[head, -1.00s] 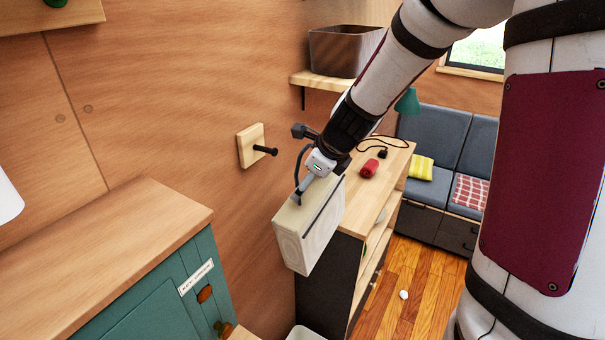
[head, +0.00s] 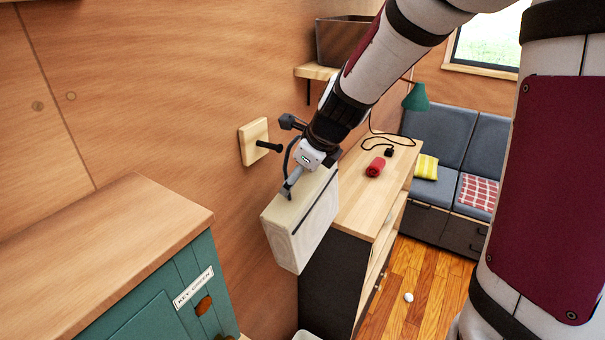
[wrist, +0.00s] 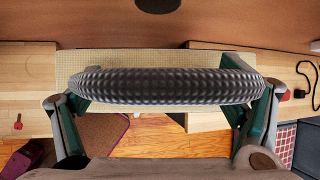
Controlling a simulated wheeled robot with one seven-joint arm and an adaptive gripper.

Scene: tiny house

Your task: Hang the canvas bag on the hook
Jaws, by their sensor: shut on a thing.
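The cream canvas bag (head: 302,219) hangs from my gripper (head: 287,190) by its dark strap handle, in front of the wooden wall. In the wrist view the dark woven handle (wrist: 168,86) spans between the two fingers of my gripper (wrist: 165,90), with the pale bag top (wrist: 150,62) behind it. The hook is a black peg (head: 269,147) on a square wooden plate (head: 251,142) fixed to the wall. The bag is to the right of and below the peg, apart from it. The handle is partly hidden by my gripper in the head view.
A wooden-topped shelf unit (head: 352,205) with a red rolled item (head: 375,167) stands right of the bag. A teal cabinet (head: 150,310) with a wooden top is at lower left. A wall shelf (head: 312,71) carries a dark bin (head: 345,40). Wall around the peg is bare.

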